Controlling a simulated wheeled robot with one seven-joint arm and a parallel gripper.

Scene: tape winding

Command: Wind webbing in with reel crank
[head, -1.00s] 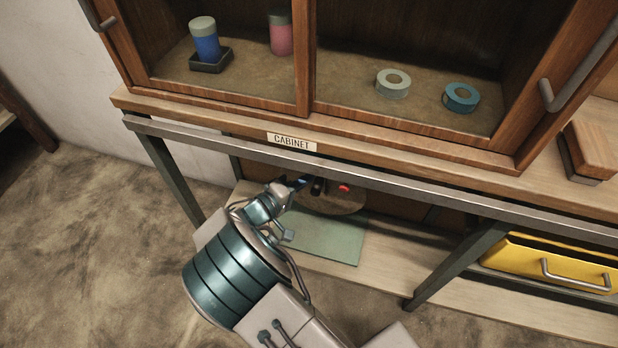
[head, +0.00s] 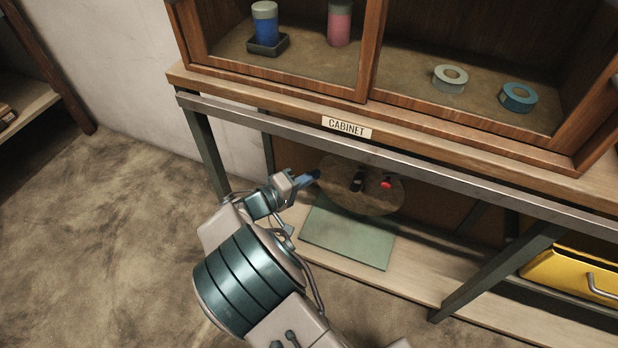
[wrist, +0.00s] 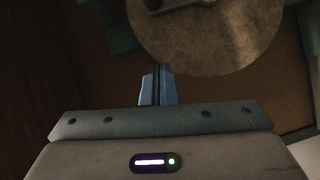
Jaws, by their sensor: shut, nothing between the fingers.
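The reel (head: 345,193) is a round brown disc under the cabinet, above the lower shelf. A dark crank part (head: 358,179) sits near its middle and a red knob (head: 386,183) near its right side. My gripper (head: 315,175) is shut and empty at the left edge of the disc, well left of the red knob. In the wrist view the shut fingers (wrist: 158,84) point toward the disc's lower edge (wrist: 215,50), and part of a metal crank arm (wrist: 172,5) is cut off at the top. I cannot tell whether the fingers touch the disc. No webbing is clearly visible.
A metal front rail (head: 290,134) runs above my gripper, with the cabinet over it. A green mat (head: 345,238) lies on the lower shelf. Open floor lies left.

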